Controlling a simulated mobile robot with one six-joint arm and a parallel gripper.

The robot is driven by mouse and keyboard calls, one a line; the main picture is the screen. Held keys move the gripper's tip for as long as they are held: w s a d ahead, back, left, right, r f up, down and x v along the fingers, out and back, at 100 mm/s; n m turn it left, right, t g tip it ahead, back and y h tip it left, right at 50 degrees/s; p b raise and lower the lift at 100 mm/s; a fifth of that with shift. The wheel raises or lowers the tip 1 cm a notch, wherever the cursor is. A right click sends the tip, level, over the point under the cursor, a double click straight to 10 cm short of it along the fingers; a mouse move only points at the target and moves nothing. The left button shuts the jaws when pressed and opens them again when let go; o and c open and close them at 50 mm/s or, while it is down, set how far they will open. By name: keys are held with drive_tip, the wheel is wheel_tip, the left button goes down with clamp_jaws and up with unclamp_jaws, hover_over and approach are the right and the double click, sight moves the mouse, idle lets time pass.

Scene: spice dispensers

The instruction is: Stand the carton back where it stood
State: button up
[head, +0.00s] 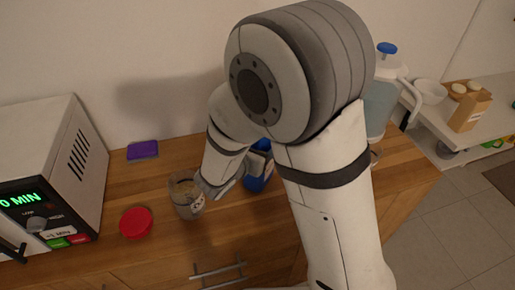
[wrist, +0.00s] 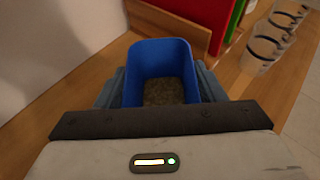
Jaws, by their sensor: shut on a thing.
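The carton is an open-topped blue box (wrist: 161,58) with brown grains inside, seen from above in the wrist view. My gripper (wrist: 160,88) is shut on it, with a grey finger on each side. In the head view the blue carton (head: 258,178) shows only in part beside my wrist, over the wooden counter. My arm hides much of it and my fingers there. I cannot tell whether its base touches the counter.
A clear jar (head: 187,199) with brownish contents and a red lid (head: 136,222) are near my wrist. A purple block (head: 143,150) lies by the wall, and a microwave (head: 50,170) stands left. A wooden rack (wrist: 180,18) and glasses (wrist: 268,42) stand beyond the carton.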

drive_tip(key=shift+f, duration=0.15)
drive_tip(key=o, duration=1.6)
